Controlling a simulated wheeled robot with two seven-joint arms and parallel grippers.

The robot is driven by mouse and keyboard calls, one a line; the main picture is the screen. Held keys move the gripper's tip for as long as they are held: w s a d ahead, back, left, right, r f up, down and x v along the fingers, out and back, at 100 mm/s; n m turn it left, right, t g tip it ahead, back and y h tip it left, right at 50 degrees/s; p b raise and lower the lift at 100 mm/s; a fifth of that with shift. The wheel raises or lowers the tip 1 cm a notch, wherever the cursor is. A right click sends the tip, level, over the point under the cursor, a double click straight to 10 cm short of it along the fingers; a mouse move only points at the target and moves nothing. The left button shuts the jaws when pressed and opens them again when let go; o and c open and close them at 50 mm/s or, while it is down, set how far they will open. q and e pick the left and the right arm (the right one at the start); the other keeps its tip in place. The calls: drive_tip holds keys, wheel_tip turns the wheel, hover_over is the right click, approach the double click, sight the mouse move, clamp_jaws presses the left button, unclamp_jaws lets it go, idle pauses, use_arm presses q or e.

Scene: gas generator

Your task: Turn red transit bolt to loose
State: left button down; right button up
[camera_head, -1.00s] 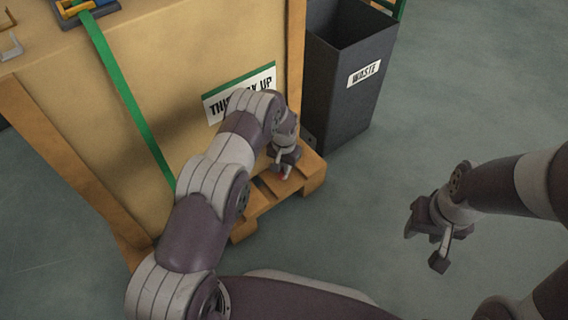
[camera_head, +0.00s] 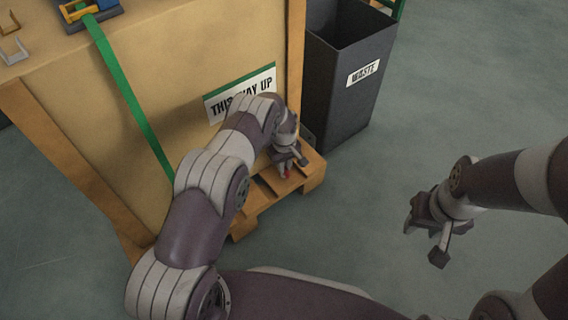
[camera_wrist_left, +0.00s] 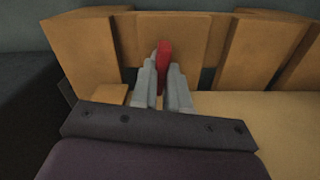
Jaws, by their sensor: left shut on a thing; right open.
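The red transit bolt (camera_wrist_left: 164,54) stands out from between my left gripper's fingers in the left wrist view, in front of the wooden pallet. It also shows as a small red spot in the head view (camera_head: 287,173). My left gripper (camera_wrist_left: 165,80) is at the pallet's corner with its two grey fingers shut on the bolt; it also shows in the head view (camera_head: 286,168). The fingers hide part of the bolt, and I cannot tell its turn angle. My right gripper (camera_head: 424,235) is open and empty above the bare floor at the right.
The large crate (camera_head: 160,70) with its "THIS WAY UP" label (camera_head: 262,82) stands on the wooden pallet (camera_head: 310,178). A dark waste bin (camera_head: 345,105) is close behind the pallet's corner. A green strap (camera_head: 130,95) runs down the crate. The floor at right is clear.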

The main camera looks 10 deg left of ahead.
use_arm(q)
drive_tip(key=n, duration=0.4)
drive_tip(key=shift+n, duration=0.3)
drive_tip(key=n, duration=1)
drive_tip(key=shift+n, duration=2.6)
drive_tip(key=c, duration=1.1)
unclamp_jaws()
